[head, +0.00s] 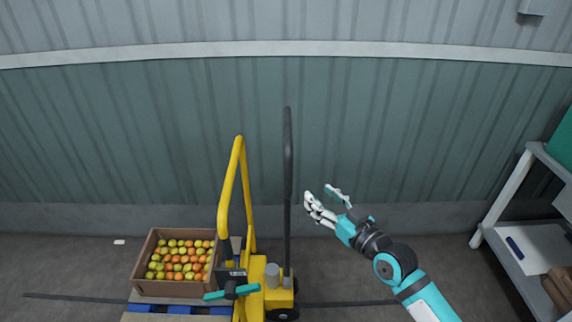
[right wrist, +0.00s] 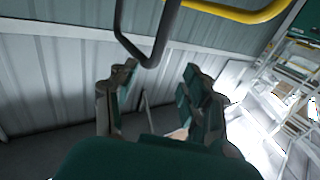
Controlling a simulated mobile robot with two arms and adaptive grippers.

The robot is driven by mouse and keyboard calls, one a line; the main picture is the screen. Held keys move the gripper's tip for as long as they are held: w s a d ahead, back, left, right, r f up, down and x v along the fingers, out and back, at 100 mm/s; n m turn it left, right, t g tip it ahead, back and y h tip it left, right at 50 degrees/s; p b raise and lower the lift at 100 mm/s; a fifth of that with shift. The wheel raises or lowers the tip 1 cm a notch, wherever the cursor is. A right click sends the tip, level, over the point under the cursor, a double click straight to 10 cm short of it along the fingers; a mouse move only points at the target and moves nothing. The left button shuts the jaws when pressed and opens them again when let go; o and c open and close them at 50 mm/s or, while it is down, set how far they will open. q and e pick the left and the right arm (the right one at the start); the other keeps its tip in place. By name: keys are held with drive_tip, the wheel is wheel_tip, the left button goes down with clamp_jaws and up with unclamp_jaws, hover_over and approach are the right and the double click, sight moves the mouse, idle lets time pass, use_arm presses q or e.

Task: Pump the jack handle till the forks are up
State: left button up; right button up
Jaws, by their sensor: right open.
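The yellow pallet jack (head: 256,292) stands left of centre in the head view, with a yellow loop frame on it. Its dark jack handle (head: 288,150) stands nearly upright. My right gripper (head: 320,198) is open and empty, to the right of the handle and apart from it in the picture. In the right wrist view the dark loop end of the handle (right wrist: 151,58) shows ahead of and above my open right fingers (right wrist: 160,72). The forks are hidden. My left gripper is not in view.
A teal lever (head: 215,295) shows low beside the jack. A grey shelf rack (head: 505,185) stands at the right. A corrugated wall (head: 400,130) closes the back.

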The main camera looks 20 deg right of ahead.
sight(291, 170)
drive_tip(key=p+x, duration=0.2)
drive_tip(key=x, duration=1.2)
drive_tip(key=shift+w+f, duration=0.1)
drive_tip(key=shift+w, duration=0.05)
clamp_jaws()
